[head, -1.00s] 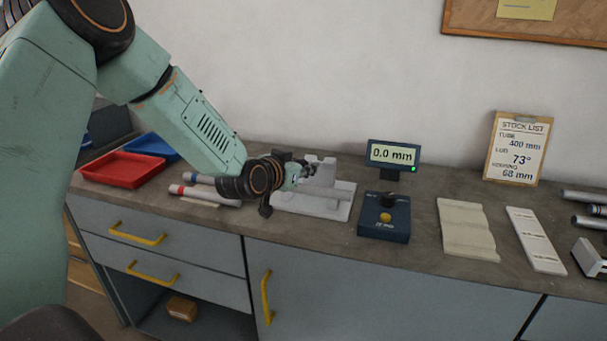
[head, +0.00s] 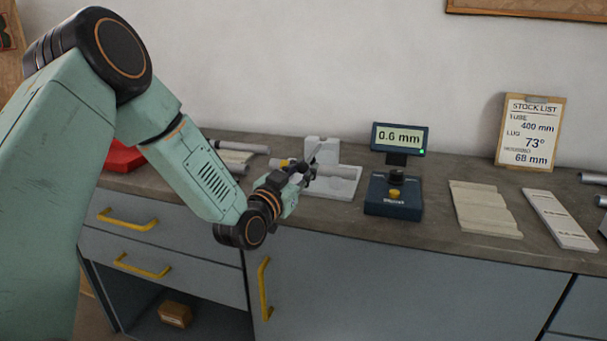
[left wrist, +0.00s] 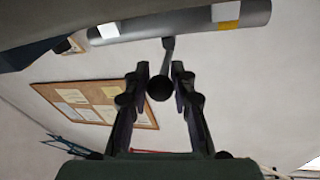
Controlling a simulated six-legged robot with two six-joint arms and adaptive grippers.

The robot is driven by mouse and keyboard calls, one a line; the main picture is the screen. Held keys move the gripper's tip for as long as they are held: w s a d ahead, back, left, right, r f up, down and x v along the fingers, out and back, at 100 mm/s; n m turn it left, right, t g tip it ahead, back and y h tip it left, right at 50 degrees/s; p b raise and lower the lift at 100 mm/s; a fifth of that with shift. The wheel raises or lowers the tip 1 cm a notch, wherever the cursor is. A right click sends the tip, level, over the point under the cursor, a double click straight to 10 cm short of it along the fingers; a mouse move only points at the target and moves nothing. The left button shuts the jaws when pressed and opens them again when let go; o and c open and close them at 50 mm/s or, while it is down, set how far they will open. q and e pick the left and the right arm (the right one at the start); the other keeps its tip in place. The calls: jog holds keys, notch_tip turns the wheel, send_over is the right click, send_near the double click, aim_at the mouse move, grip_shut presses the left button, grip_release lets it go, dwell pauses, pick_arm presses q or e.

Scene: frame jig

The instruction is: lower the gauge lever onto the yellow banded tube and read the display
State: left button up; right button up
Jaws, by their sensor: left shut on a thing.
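The yellow banded tube (head: 333,170) lies across the pale gauge stand (head: 349,188). In the left wrist view the grey tube (left wrist: 185,24) crosses the top and shows a yellow band and white bands. The gauge lever (left wrist: 168,52) is a thin grey arm with a dark round knob (left wrist: 160,88). My left gripper (head: 305,174) is at the stand, in front of the tube, its fingers shut on the knob. Whether the lever touches the tube is hidden. The display (head: 400,138) reads 0.6 mm, with a green light lit. My right gripper is not in view.
A dark blue box with a yellow button (head: 393,196) stands right of the gauge stand. A red tray (head: 122,157) is partly behind my arm.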

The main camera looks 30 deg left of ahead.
pick_arm(q)
jog(key=shift+s+f+b, duration=0.1)
jog(key=shift+f+b, duration=0.2)
jog(key=shift+f, duration=0.7)
jog(key=shift+c, duration=0.9)
jog(key=o, duration=0.5)
jog(key=shift+d+r, duration=0.15)
jog(key=shift+r, duration=0.1)
jog(key=shift+c, duration=0.2)
jog(key=o, duration=0.5)
jog(key=shift+a, duration=0.2)
jog(key=shift+o, duration=0.2)
jog(key=shift+d, duration=0.1)
